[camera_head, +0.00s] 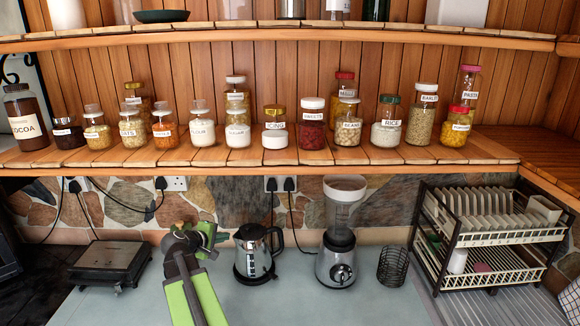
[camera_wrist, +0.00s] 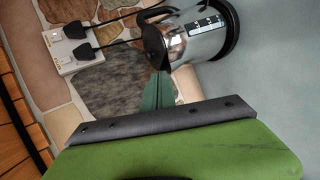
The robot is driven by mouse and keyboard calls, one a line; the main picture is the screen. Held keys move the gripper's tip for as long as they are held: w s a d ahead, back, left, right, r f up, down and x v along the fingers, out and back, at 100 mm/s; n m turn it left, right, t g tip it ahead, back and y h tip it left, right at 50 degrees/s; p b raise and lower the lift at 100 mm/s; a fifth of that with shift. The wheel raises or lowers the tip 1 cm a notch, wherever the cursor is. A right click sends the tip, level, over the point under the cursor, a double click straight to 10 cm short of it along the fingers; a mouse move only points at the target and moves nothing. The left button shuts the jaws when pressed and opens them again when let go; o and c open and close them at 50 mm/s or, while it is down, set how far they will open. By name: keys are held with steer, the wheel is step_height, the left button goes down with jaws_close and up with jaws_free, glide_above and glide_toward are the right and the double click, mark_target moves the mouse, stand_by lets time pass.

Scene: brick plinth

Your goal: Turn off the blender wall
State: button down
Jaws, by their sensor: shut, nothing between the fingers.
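The blender (camera_head: 337,265) stands on the counter, its clear jar upright on a silver base with a dial. Behind it, under the shelf, a white double wall socket (camera_head: 280,180) holds two black plugs. The cable from the right plug (camera_head: 290,184) runs down towards the blender. The socket also shows in the wrist view (camera_wrist: 61,47) at upper left, with both plugs in. Its switch positions are too small to tell. My gripper (camera_head: 206,236) is shut and empty, left of the kettle and apart from the socket. Its green fingertips show in the wrist view (camera_wrist: 158,90).
The silver kettle (camera_head: 255,252) stands between my gripper and the blender. A dark grill (camera_head: 109,262) is at left, another socket (camera_head: 174,184) on the wall above it. A wire holder (camera_head: 392,266) and dish rack (camera_head: 490,240) are at right. The jar shelf (camera_head: 260,157) overhangs the socket.

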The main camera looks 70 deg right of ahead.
steer(key=s+d+r+n+g+h+p, duration=0.2)
steer(key=s+d+r+g+h+p, duration=0.1)
steer(key=s+d+r, duration=1)
steer(key=s+d+h, duration=0.1)
steer(key=s+d, duration=0.3)
steer(key=shift+s+n, duration=0.4)
steer(key=w+d+r+p, duration=0.1)
steer(key=w+d, duration=0.2)
steer(key=d, duration=0.5)
steer(key=shift+w, duration=0.1)
stand_by(0.7)
steer(key=shift+w+d, duration=0.2)
steer(key=shift+d, duration=0.2)
